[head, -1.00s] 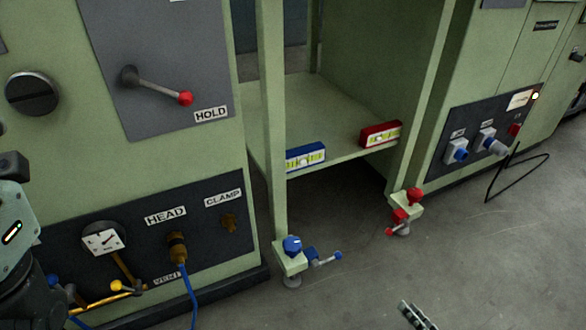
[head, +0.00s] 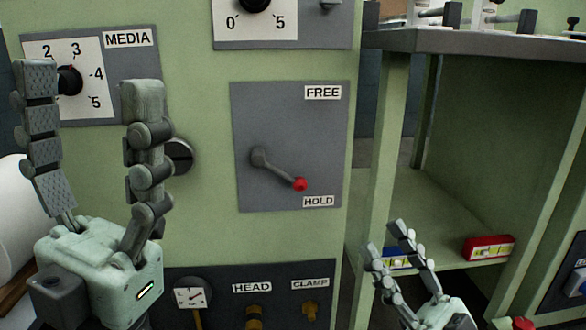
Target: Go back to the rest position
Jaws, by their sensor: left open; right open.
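My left gripper (head: 88,92) stands upright at the left of the head view, fingers pointing up and wide apart. It is open and empty, in front of the green machine panel and the MEDIA dial (head: 68,80). My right gripper (head: 387,238) is at the lower middle right, fingers pointing up and apart. It is open and empty, in front of the shelf opening. It partly hides a blue level box (head: 398,262) on the shelf. Neither gripper touches anything that I can see.
A lever with a red knob (head: 299,184) sits on a grey FREE/HOLD plate, angled down toward HOLD. A red level box (head: 488,247) lies on the green shelf (head: 455,222). A worktop (head: 470,43) with fixtures is at the upper right. A gauge (head: 190,297) is below.

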